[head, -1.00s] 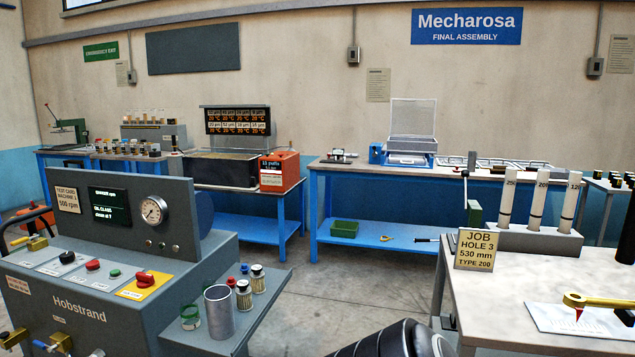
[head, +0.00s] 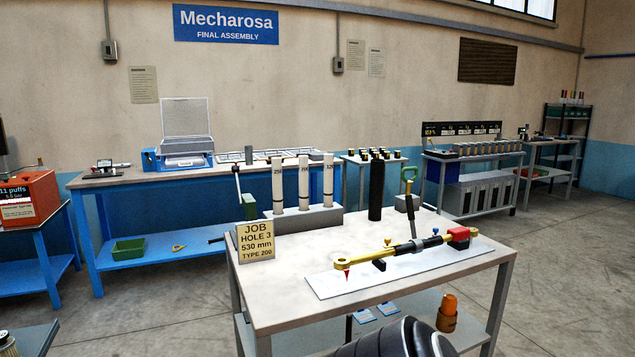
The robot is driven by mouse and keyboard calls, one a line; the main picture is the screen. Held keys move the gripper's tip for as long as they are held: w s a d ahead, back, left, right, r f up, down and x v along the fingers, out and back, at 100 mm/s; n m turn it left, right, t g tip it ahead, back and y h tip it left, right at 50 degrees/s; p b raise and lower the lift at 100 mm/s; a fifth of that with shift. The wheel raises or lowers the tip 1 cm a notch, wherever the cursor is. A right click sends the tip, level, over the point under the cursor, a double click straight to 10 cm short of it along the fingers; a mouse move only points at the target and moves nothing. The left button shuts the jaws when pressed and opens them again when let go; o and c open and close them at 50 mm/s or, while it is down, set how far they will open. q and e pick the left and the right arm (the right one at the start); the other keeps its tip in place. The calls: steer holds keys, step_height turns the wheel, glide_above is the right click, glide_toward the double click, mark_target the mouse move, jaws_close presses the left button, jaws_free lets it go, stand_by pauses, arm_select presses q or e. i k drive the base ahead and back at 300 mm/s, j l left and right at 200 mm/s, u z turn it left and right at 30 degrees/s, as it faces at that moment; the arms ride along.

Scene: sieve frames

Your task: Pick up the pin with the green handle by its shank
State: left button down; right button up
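Neither of my grippers is in view.
The near table (head: 290,318) bears a job sign (head: 255,241), a rack of white tubes (head: 303,183), a black cylinder (head: 376,188) and a long black and brass bar (head: 405,249) over a white sheet.

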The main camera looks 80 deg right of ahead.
mark_target(409, 183)
steer(key=z, duration=3.15)
steer(key=i+l+z, duration=0.2)
steer(key=i+z, duration=0.25)
steer(key=i+l+z, duration=0.2)
steer(key=i+z, duration=0.25)
steer(key=i+l+z, duration=0.1)
steer(key=i+z, duration=0.75)
steer(key=i, duration=0.6)
steer(key=i+u, duration=0.1)
steer(key=i, duration=0.5)
steer(key=i+l+u, duration=0.1)
steer(key=i, duration=0.45)
steer(key=i+u, duration=0.4)
steer(key=i+l+u, duration=0.35)
steer(key=i, duration=0.15)
steer(key=j, duration=0.1)
